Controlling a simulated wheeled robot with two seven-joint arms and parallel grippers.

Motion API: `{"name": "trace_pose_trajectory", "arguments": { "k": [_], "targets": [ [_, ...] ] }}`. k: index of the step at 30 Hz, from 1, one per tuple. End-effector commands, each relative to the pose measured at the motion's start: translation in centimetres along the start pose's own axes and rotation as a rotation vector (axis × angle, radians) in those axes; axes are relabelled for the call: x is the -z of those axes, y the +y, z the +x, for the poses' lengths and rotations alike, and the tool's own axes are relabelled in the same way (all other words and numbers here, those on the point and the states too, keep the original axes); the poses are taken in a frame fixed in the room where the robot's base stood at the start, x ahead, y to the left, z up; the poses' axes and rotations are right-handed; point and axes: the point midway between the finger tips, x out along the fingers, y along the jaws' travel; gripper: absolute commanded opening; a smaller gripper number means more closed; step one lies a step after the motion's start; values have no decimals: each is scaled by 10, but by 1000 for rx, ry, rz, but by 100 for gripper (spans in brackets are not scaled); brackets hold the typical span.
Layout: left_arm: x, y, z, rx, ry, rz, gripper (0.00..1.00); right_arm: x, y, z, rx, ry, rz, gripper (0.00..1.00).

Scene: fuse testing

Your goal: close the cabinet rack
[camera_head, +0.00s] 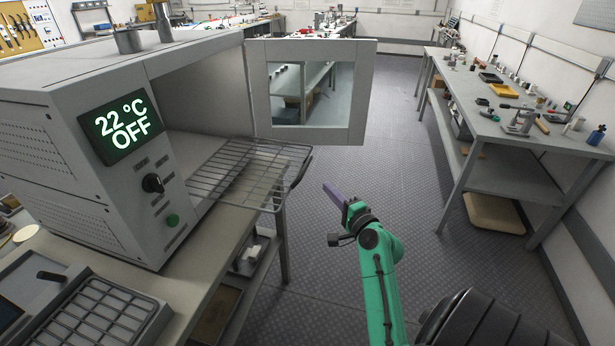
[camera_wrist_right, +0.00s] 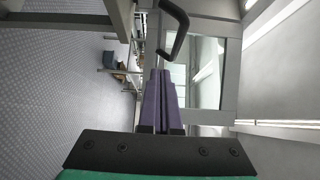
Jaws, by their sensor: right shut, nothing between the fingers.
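The cabinet (camera_head: 110,210) is a grey box oven at the left, with a green display reading 22 °C OFF. Its wire rack (camera_head: 240,175) is pulled out through the open front. The rack's dark front handle (camera_head: 302,172) is at its right end; it also shows in the wrist view as a black bent bar (camera_wrist_right: 183,35). The cabinet door (camera_head: 365,100) is swung wide open, with a window. My right gripper (camera_head: 326,187), with purple fingers, is shut and empty just right of the handle, apparently apart from it; the fingers (camera_wrist_right: 161,75) also show in the wrist view. My left gripper is not visible.
The bench (camera_head: 215,255) under the cabinet carries a wire tray (camera_head: 95,315) at the front left. A long side table (camera_head: 500,150) with tools and small parts stands at the right. The floor (camera_head: 390,165) between them is clear.

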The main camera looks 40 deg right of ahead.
Motion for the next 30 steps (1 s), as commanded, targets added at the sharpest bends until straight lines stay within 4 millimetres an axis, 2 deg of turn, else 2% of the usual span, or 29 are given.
{"name": "trace_pose_trajectory", "arguments": {
  "k": [6,12,26,30],
  "targets": [
    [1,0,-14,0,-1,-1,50,0,-4,49,1,0,1,0],
    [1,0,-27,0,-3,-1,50,-23,-2,71,-1,0,1,0],
    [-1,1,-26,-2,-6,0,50,-29,1,77,-2,0,-2,0],
    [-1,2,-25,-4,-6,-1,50,-31,1,84,-1,0,0,0]
  ]
}}
